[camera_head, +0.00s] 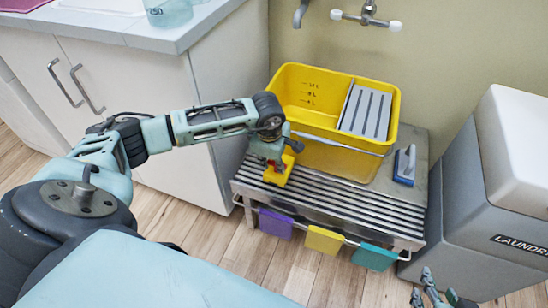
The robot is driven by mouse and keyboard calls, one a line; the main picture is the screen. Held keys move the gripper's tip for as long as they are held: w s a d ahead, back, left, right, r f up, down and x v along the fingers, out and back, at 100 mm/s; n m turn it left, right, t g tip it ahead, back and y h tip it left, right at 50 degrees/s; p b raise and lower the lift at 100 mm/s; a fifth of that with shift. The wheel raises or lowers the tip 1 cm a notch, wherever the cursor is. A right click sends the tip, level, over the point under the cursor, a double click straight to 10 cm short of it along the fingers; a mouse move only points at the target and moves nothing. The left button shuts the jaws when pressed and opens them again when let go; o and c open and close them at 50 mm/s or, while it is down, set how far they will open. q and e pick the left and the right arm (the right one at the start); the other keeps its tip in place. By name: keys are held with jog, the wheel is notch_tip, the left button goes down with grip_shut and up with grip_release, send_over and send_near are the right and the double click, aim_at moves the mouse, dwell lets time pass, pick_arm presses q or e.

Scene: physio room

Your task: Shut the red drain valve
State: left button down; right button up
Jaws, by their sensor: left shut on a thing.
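The yellow bucket (290,95) stands on the slatted metal bench, with a yellow drain spout (279,176) low on its front left. A small bit of the red drain valve (277,165) shows just above the spout. My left gripper (276,163) reaches in from the left and is shut on the red valve. The gripper and wrist hide most of the valve, so its handle angle cannot be told. My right gripper (433,293) shows only partly at the bottom right edge, far from the bucket; its jaw opening is unclear.
A grey wringer plate (366,112) sits in the bucket's right side. Coloured cloths hang on the front rail. A laundry bin (475,210) stands right, a white cabinet (150,85) left.

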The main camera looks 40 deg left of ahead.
aim_at(272, 176)
pick_arm(q)
jog(key=shift+w+r, duration=0.1)
jog(key=shift+r, duration=0.05)
jog(key=c, duration=1.7)
grip_release()
jog(key=shift+c, duration=0.2)
notch_tip(272, 176, up, 12)
jog(key=s, duration=0.2)
jog(key=shift+s+d+f, duration=0.2)
jog(key=shift+d, duration=0.05)
jog(key=shift+d, duration=0.1)
